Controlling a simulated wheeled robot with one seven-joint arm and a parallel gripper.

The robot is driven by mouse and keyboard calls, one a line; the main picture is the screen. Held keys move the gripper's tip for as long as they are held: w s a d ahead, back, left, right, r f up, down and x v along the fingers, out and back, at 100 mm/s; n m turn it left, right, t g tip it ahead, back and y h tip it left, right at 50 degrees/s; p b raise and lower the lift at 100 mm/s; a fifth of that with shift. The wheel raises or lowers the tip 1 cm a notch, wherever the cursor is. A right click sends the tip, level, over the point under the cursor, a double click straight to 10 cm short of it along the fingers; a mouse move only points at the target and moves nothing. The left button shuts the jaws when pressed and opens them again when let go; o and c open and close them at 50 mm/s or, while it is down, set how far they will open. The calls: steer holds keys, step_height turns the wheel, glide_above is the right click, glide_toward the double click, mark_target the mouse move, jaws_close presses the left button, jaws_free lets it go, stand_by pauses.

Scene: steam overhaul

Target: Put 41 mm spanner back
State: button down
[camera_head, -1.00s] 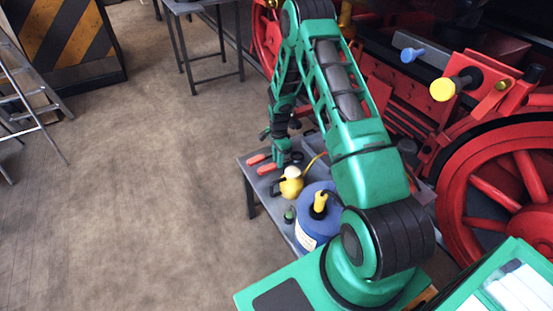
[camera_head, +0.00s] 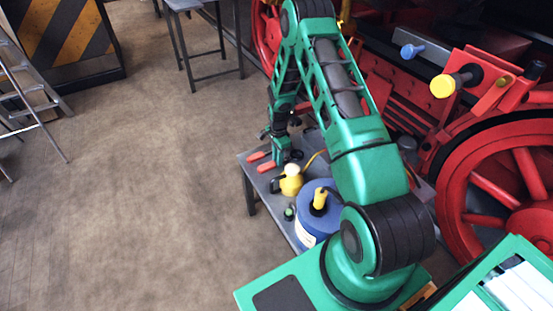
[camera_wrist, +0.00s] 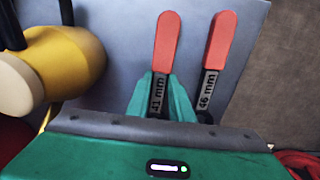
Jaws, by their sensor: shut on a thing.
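The 41 mm spanner (camera_wrist: 166,50) has a red handle and a dark shank marked "41 mm". It lies on the grey tabletop in the wrist view, and its red handle also shows in the head view (camera_head: 266,167). My gripper (camera_wrist: 160,92) has its green fingers on both sides of the shank, shut on it just below the handle. In the head view my gripper (camera_head: 281,160) is low over the small table. The spanner's jaw end is hidden under my gripper.
The 46 mm spanner (camera_wrist: 220,42) lies close beside it on the right. A blue round container (camera_head: 318,222) is closer to my base.

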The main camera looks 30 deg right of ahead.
steer(key=c, duration=1.5)
jaws_free()
steer(key=shift+f, duration=0.1)
steer(key=s+d+r+n, duration=0.1)
steer(key=s+r, duration=0.2)
steer(key=r, duration=0.9)
steer(key=s+d+r+n, duration=0.2)
steer(key=s+r, duration=0.2)
steer(key=r, duration=0.8)
steer(key=s+r+n+h, duration=0.1)
steer(key=s+r+n, duration=0.2)
steer(key=s+r, duration=0.75)
steer(key=s+a+r+n, duration=0.1)
steer(key=s+r+n, duration=0.1)
steer(key=s, duration=0.6)
steer(key=s+a+r+n, duration=0.1)
steer(key=s+a+r, duration=0.1)
steer(key=s, duration=0.6)
steer(key=s+a+r+n+y, duration=0.1)
steer(key=s+r, duration=0.3)
steer(key=s, duration=0.4)
steer(key=shift+a+r+n, duration=0.2)
steer(key=shift+r+n, duration=0.1)
steer(key=shift+n, duration=0.5)
